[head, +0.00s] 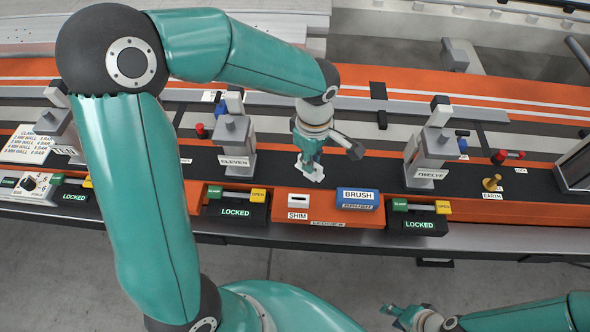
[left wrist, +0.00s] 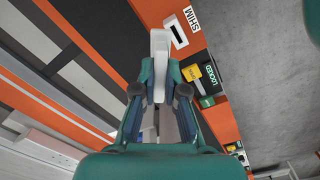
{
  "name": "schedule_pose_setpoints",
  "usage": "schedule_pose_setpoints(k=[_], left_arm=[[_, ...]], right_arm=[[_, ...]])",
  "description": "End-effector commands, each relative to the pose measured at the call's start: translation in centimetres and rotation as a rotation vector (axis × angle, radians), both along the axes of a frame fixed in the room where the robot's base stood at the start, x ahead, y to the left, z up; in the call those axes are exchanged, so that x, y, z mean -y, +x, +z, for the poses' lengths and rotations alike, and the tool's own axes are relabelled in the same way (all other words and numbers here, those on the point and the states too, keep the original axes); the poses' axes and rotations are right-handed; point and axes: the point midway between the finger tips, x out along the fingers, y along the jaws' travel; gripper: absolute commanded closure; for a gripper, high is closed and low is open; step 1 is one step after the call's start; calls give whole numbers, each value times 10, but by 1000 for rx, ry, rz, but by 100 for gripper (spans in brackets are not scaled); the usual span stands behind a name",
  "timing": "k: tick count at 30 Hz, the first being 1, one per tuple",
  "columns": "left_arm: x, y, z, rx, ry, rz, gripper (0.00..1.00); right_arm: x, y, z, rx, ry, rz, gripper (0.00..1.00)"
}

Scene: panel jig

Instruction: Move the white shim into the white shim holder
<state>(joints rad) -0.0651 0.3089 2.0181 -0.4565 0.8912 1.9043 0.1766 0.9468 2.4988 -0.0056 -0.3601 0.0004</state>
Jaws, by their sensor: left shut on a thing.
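The white shim (left wrist: 160,48) is a flat pale piece pinched between the fingers of my left gripper (left wrist: 160,85) and sticks out past the fingertips. In the head view the left gripper (head: 309,158) points down, with the shim's pale end (head: 314,174) below it. The white shim holder (head: 298,200), a small white block with a dark slot, sits on the orange ledge above the SHIM label. It also shows in the left wrist view (left wrist: 175,28), beside the shim and apart from it. My right gripper (head: 400,315) is low at the right; its finger opening is unclear.
A blue BRUSH block (head: 357,198) stands right of the holder. LOCKED latches stand on both sides, left (head: 236,204) and right (head: 420,215). The ELEVEN clamp (head: 236,140) and TWELVE clamp (head: 432,150) rise behind. The dark strip between the clamps looks mostly clear.

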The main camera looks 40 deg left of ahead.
Motion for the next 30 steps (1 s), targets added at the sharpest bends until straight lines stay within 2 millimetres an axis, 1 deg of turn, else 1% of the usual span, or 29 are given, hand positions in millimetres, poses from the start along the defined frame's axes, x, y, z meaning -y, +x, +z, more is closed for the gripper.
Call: schedule_pose_setpoints(k=[1, 3, 6, 9, 13, 23, 30], left_arm=[[-3, -7, -3, 2, -1, 115, 100], [-5, -15, -2, 3, -2, 263, 100], [-8, -24, 0, 1, -2, 424, 100], [-9, -29, 1, 0, -2, 526, 100], [-10, -32, 2, -1, -1, 582, 100], [-10, -32, 2, 0, -2, 585, 100], [-8, -31, -3, 1, -3, 584, 100]], right_arm=[[0, 0, -9, 0, 0, 0, 60], [0, 0, -13, 0, 0, 0, 60], [0, 0, -17, 0, 0, 0, 60], [0, 0, -19, 0, 0, 0, 60], [0, 0, -20, 0, 0, 0, 60], [0, 0, -20, 0, 0, 0, 60], [0, 0, -29, 0, 0, 0, 60]])
